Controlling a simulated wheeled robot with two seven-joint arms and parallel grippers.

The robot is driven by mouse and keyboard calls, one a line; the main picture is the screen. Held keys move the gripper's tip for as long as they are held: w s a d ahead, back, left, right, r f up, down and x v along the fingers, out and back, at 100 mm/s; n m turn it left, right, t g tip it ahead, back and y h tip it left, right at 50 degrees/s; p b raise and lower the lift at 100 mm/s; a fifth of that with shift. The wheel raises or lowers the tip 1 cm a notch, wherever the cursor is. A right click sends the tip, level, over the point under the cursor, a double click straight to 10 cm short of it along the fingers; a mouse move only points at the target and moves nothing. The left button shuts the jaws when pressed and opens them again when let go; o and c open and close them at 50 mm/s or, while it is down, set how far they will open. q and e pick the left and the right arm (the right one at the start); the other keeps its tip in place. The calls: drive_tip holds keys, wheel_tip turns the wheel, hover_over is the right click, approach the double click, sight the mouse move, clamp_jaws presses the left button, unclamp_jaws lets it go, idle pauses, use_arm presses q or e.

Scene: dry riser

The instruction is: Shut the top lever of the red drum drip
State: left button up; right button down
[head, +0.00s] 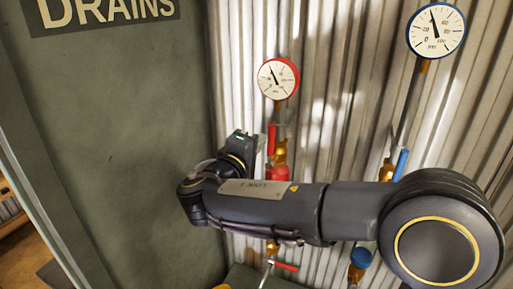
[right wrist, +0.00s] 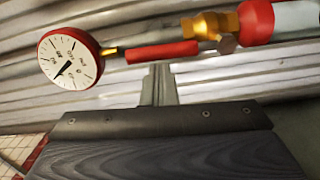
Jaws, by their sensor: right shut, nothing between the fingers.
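The red drum drip has a red-rimmed gauge (head: 278,78) and a top brass valve (head: 280,154). Its top red lever (head: 272,138) lies along the pipe, pointing toward the gauge. In the right wrist view the lever (right wrist: 161,52) runs between the gauge (right wrist: 70,58) and the brass valve (right wrist: 209,26), with the red drum (right wrist: 256,20) beyond. My right gripper (right wrist: 159,72) is shut and empty, its tips just below the lever in that view; contact cannot be told. In the head view my right arm hides part of the drum. My left gripper is out of view.
The bottom red lever (head: 286,266) sits across the lower pipe. A blue drip with a blue lever (head: 401,164) and its own gauge (head: 436,30) stands to the right. Corrugated metal (head: 335,110) is close behind. A green panel (head: 120,130) marked DRAINS stands left.

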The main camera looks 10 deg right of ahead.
drive_tip(key=s+d+f+m+y+b, duration=0.1)
drive_tip(key=s+d+f+m+b, duration=0.4)
drive_tip(key=m+b, duration=1)
drive_tip(key=shift+d+b, duration=1.2)
drive_tip(key=shift+b, duration=6.2)
drive_tip(key=shift+f, duration=0.1)
